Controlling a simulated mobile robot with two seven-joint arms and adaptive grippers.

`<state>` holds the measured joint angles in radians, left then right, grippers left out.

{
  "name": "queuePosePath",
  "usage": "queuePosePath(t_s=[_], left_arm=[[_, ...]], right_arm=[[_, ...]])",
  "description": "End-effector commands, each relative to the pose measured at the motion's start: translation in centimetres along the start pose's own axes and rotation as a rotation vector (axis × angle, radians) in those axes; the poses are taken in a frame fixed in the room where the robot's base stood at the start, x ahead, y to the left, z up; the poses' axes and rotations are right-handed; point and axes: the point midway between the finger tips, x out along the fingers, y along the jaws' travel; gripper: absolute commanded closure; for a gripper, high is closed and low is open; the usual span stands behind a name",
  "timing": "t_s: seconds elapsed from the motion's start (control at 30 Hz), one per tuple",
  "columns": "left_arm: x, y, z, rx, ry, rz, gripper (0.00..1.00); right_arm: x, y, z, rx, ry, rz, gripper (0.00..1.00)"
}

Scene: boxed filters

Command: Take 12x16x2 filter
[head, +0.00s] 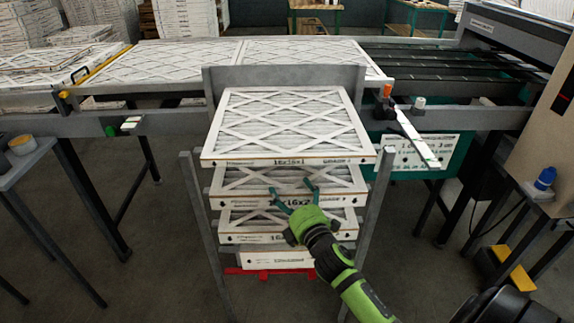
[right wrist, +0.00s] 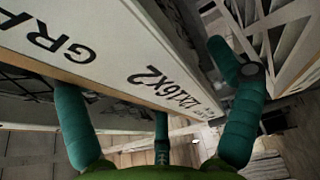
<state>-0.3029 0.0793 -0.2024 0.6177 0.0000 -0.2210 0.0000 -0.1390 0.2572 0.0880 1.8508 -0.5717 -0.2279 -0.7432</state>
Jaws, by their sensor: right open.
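A filter with a white frame marked 12x16x2 (right wrist: 150,75) fills much of the right wrist view. In the head view it appears to be the second filter from the top (head: 240,202) in a grey rack, its label partly hidden by my fingers. My right gripper (head: 293,190) is open in front of that filter's front edge, its teal fingers pointing at it. In the right wrist view, fingers show on both sides of the edge; whether they touch it I cannot tell. My left gripper is not in view.
A larger filter (head: 290,125) lies on top of the rack (head: 207,85), above the marked one. More filters (head: 237,232) lie below it. Grey rack posts (head: 376,205) stand at both sides. A conveyor (head: 440,60) with filters runs behind. Open floor lies in front.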

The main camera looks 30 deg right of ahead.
Motion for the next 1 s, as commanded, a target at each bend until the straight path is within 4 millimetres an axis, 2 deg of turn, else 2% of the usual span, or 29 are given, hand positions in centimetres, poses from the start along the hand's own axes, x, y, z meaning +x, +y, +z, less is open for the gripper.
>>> queuePosePath(t_s=[0.13,0.4,0.43,0.47,0.5,0.57,0.6,1.0], left_arm=[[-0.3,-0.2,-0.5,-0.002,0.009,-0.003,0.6],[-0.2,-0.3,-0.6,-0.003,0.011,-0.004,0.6],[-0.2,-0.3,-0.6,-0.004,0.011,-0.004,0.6],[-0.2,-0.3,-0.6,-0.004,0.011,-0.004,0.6],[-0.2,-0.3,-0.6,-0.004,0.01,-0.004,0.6],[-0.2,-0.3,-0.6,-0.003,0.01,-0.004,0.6],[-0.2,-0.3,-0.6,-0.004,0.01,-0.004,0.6],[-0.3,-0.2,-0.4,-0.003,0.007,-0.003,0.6]], right_arm=[[1.7,0.1,0.0,0.0,0.001,0.0,0.09],[2.0,-0.1,0.0,0.0,0.001,-0.001,0.09],[2.0,-0.1,0.0,0.0,0.001,-0.001,0.17],[2.0,-0.1,0.0,0.0,0.001,-0.001,0.29],[2.0,-0.1,0.0,0.0,0.001,-0.001,0.45],[2.0,-0.1,0.0,0.0,0.001,-0.001,0.69],[2.0,-0.1,0.0,0.0,0.001,-0.001,0.77],[2.0,0.3,0.0,-0.001,0.001,0.001,0.77]])
